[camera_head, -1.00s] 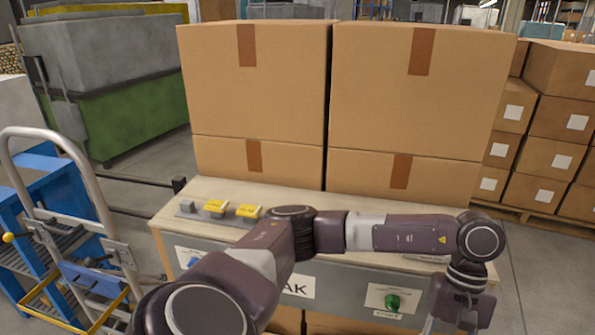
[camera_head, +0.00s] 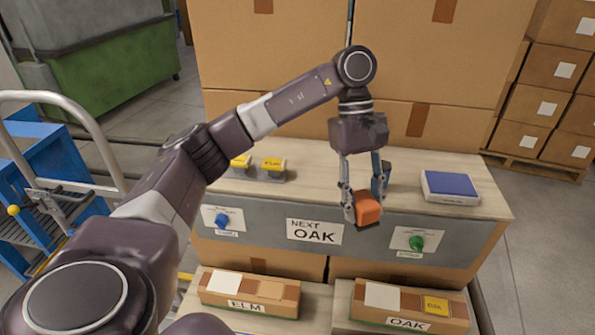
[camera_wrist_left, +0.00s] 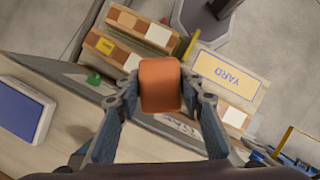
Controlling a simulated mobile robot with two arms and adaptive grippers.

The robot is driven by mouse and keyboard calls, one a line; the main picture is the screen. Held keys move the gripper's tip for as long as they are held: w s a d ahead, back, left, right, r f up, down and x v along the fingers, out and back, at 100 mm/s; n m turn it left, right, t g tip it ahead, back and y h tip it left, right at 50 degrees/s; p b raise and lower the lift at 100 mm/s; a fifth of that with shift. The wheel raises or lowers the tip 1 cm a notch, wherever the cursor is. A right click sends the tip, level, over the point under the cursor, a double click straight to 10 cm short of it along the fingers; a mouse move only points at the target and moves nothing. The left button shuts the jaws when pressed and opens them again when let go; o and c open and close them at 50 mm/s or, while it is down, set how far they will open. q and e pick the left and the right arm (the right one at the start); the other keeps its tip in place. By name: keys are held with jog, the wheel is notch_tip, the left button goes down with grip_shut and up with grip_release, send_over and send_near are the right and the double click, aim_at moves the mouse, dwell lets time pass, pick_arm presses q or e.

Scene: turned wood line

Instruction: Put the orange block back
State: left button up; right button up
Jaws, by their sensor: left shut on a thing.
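The orange block (camera_head: 368,209) is gripped between the fingertips of my left gripper (camera_head: 360,206). It hangs in the air at the front edge of the light wood bench, in front of the grey panel. In the left wrist view the orange block (camera_wrist_left: 160,85) sits between both fingers, with trays and floor below it. Below the bench stand a tray marked ELM (camera_head: 248,307) and a tray marked OAK (camera_head: 408,323). A sign reading NEXT OAK (camera_head: 315,232) is on the panel. My right gripper does not show.
Yellow blocks on grey stands (camera_head: 273,166) and a blue-topped pad (camera_head: 450,187) are on the bench. Large cartons (camera_head: 430,60) stand behind it. The panel has a blue knob (camera_head: 222,220) and a green knob (camera_head: 416,243). A YARD box (camera_wrist_left: 225,75) shows in the wrist view.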

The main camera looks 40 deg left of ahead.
pick_arm(q)
jog(key=w+a+r+n+t+y+p, duration=0.1)
jog(key=w+a+r+n+t, duration=0.2)
jog(key=n, duration=0.7)
jog(key=w+a+r+n+t+y, duration=0.1)
jog(key=w+a+r+n+t, duration=0.2)
jog(key=w+a+r+n, duration=0.3)
jog(key=a+r+n, duration=0.5)
jog(key=a, duration=0.2)
jog(key=shift+w+t+y+p, duration=0.3)
jog(key=shift+w+y+p, duration=0.05)
jog(key=shift+w+y, duration=0.05)
notch_tip(320, 180, down, 16)
jog(key=shift+r+p, duration=0.2)
jog(key=shift+p, duration=0.85)
jog(key=shift+f+p, duration=0.4)
jog(key=shift+f, duration=1.6)
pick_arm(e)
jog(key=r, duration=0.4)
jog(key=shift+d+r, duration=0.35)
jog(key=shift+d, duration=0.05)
